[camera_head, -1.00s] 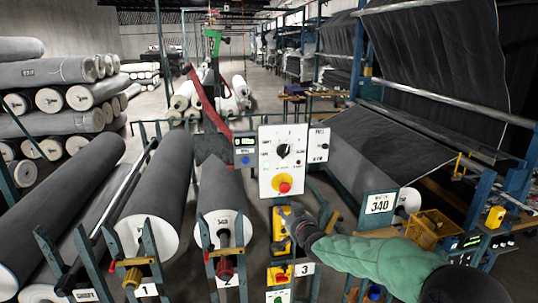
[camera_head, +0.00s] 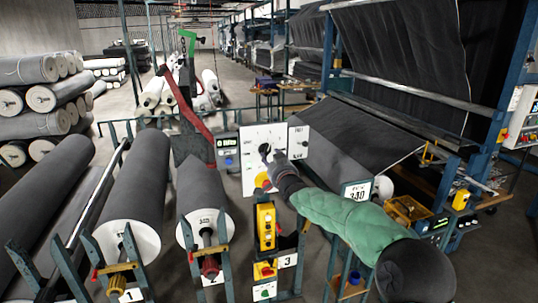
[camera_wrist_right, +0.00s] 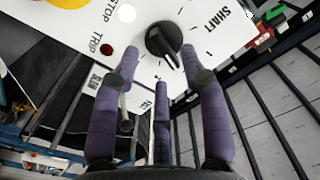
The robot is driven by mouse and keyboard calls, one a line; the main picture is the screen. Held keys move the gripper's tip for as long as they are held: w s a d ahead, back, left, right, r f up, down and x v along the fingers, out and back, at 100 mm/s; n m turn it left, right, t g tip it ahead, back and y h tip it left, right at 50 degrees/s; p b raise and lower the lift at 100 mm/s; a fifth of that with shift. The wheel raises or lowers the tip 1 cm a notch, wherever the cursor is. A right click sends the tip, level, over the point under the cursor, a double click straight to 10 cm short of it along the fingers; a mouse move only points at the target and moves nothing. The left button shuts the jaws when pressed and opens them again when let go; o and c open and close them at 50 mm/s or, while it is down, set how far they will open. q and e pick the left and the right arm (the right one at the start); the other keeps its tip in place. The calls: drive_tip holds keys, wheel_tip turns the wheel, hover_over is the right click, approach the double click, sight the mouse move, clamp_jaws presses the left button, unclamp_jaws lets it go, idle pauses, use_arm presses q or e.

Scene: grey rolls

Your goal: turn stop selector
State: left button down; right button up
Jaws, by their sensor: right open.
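The stop selector (camera_head: 264,148) is a round black knob on a white control panel (camera_head: 250,135). In the right wrist view the knob (camera_wrist_right: 163,40) has a raised bar with a light pointer line, and the panel carries the words STOP, TRIP and SHAFT. My right gripper (camera_head: 276,157) is at the panel, just in front of the knob, partly covering it in the head view. In the right wrist view its purple fingers (camera_wrist_right: 158,62) are open, spread around the lower side of the knob; I cannot tell whether any touches it. My left gripper is not in view.
A yellow and red button (camera_head: 262,181) sits low on the panel, and a yellow button box (camera_head: 265,226) stands below. Grey rolls (camera_head: 137,190) on stands fill the left front. A fabric machine (camera_head: 365,140) with a 340 sign (camera_head: 357,191) stands right.

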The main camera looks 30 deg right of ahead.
sight(268, 153)
drive_tip(key=shift+x, duration=1.65)
clamp_jaws()
